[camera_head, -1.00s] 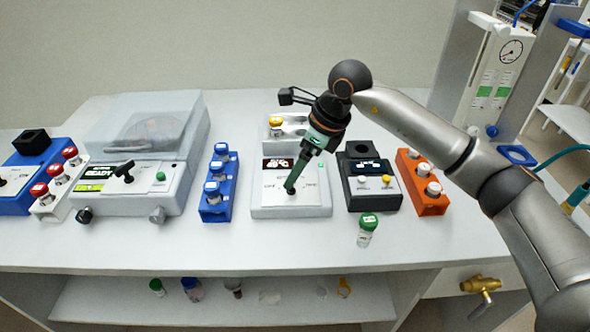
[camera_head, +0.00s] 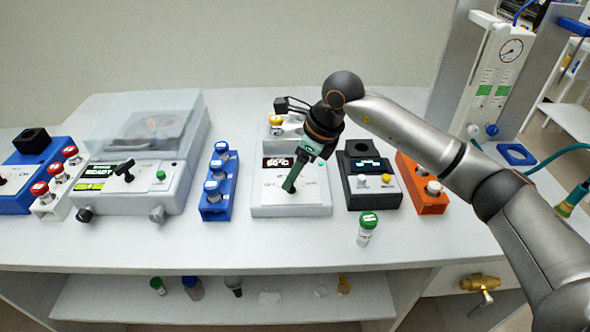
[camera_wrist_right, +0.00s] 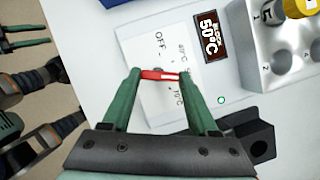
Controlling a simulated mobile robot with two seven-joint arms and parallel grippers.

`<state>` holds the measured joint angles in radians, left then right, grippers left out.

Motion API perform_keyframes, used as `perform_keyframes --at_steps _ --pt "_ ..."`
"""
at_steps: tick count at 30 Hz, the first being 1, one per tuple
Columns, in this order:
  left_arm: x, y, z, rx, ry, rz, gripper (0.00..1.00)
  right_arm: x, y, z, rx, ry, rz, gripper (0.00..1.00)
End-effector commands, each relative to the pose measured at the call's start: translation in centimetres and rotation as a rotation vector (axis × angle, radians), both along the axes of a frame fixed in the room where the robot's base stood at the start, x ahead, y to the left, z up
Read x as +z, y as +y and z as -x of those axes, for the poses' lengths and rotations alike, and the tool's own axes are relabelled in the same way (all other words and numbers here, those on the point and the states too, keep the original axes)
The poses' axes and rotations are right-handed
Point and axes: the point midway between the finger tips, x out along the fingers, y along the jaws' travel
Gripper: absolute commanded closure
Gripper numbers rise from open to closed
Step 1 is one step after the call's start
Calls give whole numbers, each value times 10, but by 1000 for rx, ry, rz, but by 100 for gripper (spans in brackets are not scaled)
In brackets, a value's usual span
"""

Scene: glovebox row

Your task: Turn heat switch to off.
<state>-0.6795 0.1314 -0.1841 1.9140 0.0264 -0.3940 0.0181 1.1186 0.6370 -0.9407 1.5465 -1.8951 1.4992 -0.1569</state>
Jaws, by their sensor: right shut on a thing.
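The heat switch (camera_wrist_right: 160,75) is a slim red lever on the white front panel of the heating block (camera_head: 262,205). In the right wrist view the panel carries an OFF label and temperature labels, and a display (camera_wrist_right: 208,27) reads 50°C. My right gripper (camera_wrist_right: 159,76) has its green fingertips shut on the red lever, one on each end. In the head view my right gripper (camera_head: 289,187) reaches down onto the panel, and its fingers hide the switch. My left gripper (camera_wrist_right: 28,35) shows small at the wrist view's left edge, its two green fingers apart, away from the switch.
A blue vial rack (camera_head: 215,205) stands left of the heating block. A black device (camera_head: 370,200) and an orange rack (camera_head: 430,205) stand to its right. A green-capped vial (camera_head: 367,230) stands in front of the black device. The bench front is otherwise clear.

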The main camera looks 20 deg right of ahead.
Motion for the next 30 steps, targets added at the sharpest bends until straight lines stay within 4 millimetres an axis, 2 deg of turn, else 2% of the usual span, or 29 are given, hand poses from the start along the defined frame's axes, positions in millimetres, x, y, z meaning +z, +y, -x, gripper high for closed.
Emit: perform_keyframes --at_steps 1,9,20,30 --pt "0 0 0 0 0 0 55 0 0 0 0 1 -1 67" --pt "0 0 0 0 0 0 55 0 0 0 0 1 -1 96" --pt "-4 0 0 0 0 0 55 0 0 -1 72 -1 0 96" --pt "-13 0 0 0 0 0 55 0 -1 -4 327 -1 -1 96"
